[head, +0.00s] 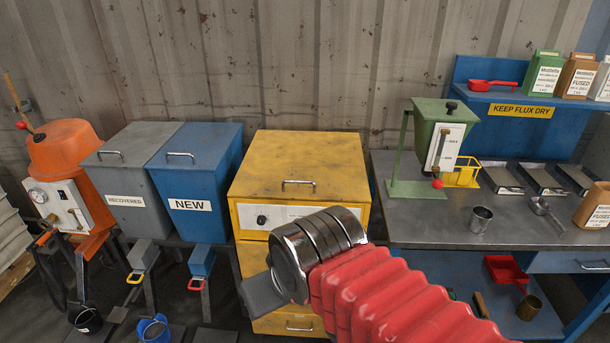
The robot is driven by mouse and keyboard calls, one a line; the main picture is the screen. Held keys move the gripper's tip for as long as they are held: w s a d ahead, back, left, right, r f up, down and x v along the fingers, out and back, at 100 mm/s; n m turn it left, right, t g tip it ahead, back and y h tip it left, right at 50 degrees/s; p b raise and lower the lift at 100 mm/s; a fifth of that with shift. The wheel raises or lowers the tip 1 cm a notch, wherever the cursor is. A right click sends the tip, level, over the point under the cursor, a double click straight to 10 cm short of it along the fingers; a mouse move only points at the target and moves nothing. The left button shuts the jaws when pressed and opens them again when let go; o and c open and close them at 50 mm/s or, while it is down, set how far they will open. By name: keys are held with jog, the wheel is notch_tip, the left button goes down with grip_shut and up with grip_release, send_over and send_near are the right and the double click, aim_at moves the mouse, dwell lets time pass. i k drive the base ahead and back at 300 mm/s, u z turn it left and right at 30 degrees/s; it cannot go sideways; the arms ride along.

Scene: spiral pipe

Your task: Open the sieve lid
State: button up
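No thing in view is readably labelled as a sieve. A yellow cabinet (255,268) stands in the middle, with a flat yellow lid (290,160) lying shut on top and a metal bar handle (298,183) near the lid's front edge. A white label on its front is partly hidden by my arm, so I cannot tell whether this is the sieve. My arm, with red bellows and a chrome joint, reaches in from the lower right. My gripper (263,296), seen as a grey end piece, is in front of the cabinet, below the lid handle. Its fingers cannot be made out.
Left are a blue bin (190,165) marked NEW, a grey bin (125,170) marked RECOVERED and an orange pot (62,150). Right is a metal-topped bench (420,228) with a green hopper (440,125), cups and trays. A corrugated wall stands behind.

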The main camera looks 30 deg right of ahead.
aim_at(278, 165)
jog(key=u, duration=0.05)
jog(key=i, duration=1)
jog(key=z, duration=0.05)
